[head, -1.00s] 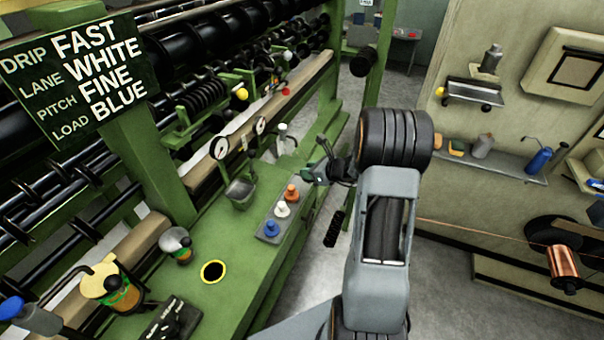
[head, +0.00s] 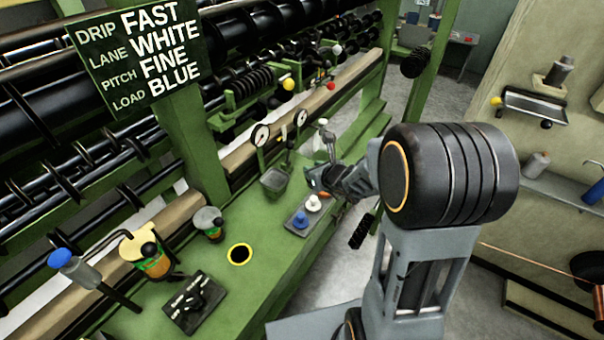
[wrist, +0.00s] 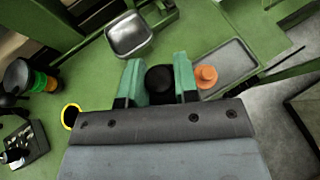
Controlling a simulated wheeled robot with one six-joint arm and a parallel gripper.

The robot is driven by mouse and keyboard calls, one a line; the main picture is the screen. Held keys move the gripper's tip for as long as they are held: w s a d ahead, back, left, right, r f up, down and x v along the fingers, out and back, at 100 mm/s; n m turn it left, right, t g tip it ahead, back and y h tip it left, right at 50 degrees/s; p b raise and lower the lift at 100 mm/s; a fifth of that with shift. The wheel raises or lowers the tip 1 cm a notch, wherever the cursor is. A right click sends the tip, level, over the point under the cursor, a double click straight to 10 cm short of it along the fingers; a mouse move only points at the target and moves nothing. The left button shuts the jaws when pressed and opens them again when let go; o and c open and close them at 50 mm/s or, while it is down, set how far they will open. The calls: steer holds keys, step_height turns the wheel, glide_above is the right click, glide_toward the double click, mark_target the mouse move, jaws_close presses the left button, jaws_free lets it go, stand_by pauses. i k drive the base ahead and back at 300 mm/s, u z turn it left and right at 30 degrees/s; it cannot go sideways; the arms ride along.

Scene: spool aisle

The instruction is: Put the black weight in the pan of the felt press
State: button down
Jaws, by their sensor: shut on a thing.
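My gripper (wrist: 157,82) is shut on the black weight (wrist: 159,80), which shows as a dark round top between the green fingers in the wrist view. In the head view my gripper (head: 321,181) is above the bench by the weight tray, and the black weight cannot be made out there. The pan (wrist: 128,36) is a square metal dish, empty, ahead and left of my fingers in the wrist view. In the head view the pan (head: 274,181) sits left of my gripper, below two dial gauges.
The weight tray (wrist: 238,58) holds an orange weight (wrist: 205,76) close beside my right finger. White (head: 313,203) and blue (head: 300,220) weights show in the head view.

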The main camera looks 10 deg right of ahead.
mark_target(274, 180)
steer(key=z, duration=1.55)
steer(key=i, duration=0.55)
steer(key=u, duration=2.75)
